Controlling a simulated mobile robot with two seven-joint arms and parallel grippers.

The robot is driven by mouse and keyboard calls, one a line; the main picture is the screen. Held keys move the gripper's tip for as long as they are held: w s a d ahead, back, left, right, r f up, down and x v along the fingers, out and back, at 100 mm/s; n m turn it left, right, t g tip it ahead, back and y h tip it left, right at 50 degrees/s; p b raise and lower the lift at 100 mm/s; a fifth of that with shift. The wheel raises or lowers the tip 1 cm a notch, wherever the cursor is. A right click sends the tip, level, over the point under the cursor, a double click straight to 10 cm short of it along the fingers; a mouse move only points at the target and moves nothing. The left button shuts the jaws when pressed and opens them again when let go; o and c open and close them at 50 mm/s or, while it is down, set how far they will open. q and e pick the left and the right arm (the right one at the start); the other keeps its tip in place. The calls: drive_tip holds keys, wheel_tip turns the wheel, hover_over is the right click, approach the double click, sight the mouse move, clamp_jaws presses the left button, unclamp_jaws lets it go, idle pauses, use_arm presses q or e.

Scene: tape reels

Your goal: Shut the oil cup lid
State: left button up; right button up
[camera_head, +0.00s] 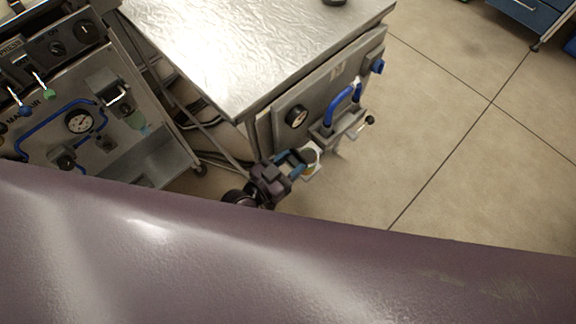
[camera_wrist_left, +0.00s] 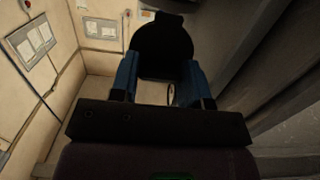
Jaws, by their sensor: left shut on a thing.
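My left gripper (camera_head: 298,160) is at the side of the metal bench, its blue fingers against a small pale cup with a yellowish inside, which looks like the oil cup (camera_head: 312,163). In the left wrist view the two blue fingers stand on either side of a dark rounded piece (camera_wrist_left: 163,40), seen almost in silhouette, which looks like the lid. The gripper is shut on it. How far the lid stands open is too small and dark to tell. My right gripper is not in view.
The bench side panel carries a dial gauge (camera_head: 297,117), a blue pipe (camera_head: 343,101) and a small lever (camera_head: 369,120) close to the cup. A metal panel (camera_head: 150,160) with another gauge (camera_head: 79,121) stands left.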

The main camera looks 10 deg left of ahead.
use_arm(q)
drive_tip(key=r+g+y+p, duration=0.1)
drive_tip(key=p, duration=0.2)
drive_tip(key=w+d+g+p, duration=0.1)
drive_tip(key=p, duration=0.3)
drive_tip(key=shift+w+r+y+p, duration=0.2)
drive_tip(key=shift+r+y+p, duration=0.1)
drive_tip(key=shift+r+y, duration=0.1)
drive_tip(key=g+p, duration=0.1)
drive_tip(key=g+y+p, duration=0.1)
drive_tip(key=p, duration=0.1)
drive_tip(key=shift+w+d+f, duration=0.15)
drive_tip(key=shift+w, duration=0.1)
drive_tip(key=shift+w+d+f+g+y+p, duration=0.15)
drive_tip(key=shift+g+y+p, duration=0.2)
drive_tip(key=shift+p, duration=0.6)
drive_tip(key=shift+f, duration=0.15)
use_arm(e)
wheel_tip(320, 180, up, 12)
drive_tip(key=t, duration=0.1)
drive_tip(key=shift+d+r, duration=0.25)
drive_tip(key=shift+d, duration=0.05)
use_arm(q)
drive_tip(key=o, duration=0.9)
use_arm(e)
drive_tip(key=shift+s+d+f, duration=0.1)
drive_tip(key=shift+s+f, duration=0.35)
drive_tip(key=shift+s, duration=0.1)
